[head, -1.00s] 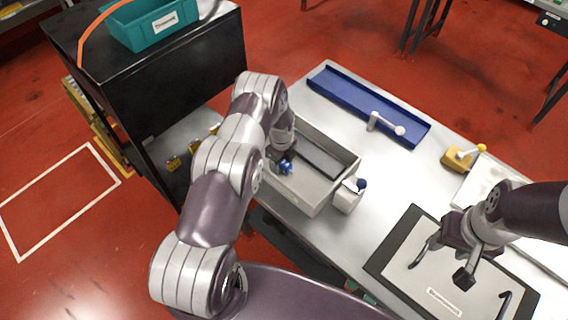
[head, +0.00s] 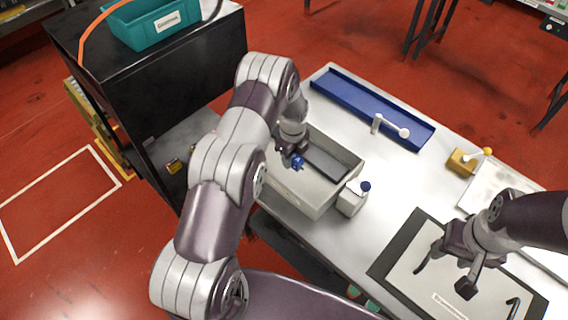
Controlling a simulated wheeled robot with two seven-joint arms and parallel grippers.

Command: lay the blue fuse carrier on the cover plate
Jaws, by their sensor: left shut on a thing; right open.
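The blue fuse carrier (head: 297,161) is a small blue piece at the tip of my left gripper (head: 292,153), which is shut on it. Both are over the grey open box (head: 314,205) on the table; I cannot tell whether the carrier touches the box floor. The cover plate is likely the light panel with black handles and a dark border (head: 425,290) at the table's front right. My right gripper (head: 455,277) is open and empty above that panel, partly hiding it.
A blue tray (head: 365,105) lies along the back of the table. A white lever piece (head: 390,127), a yellow block with a knob (head: 461,162) and a white block with a blue knob (head: 350,199) stand around. A black cabinet (head: 150,80) is at the left.

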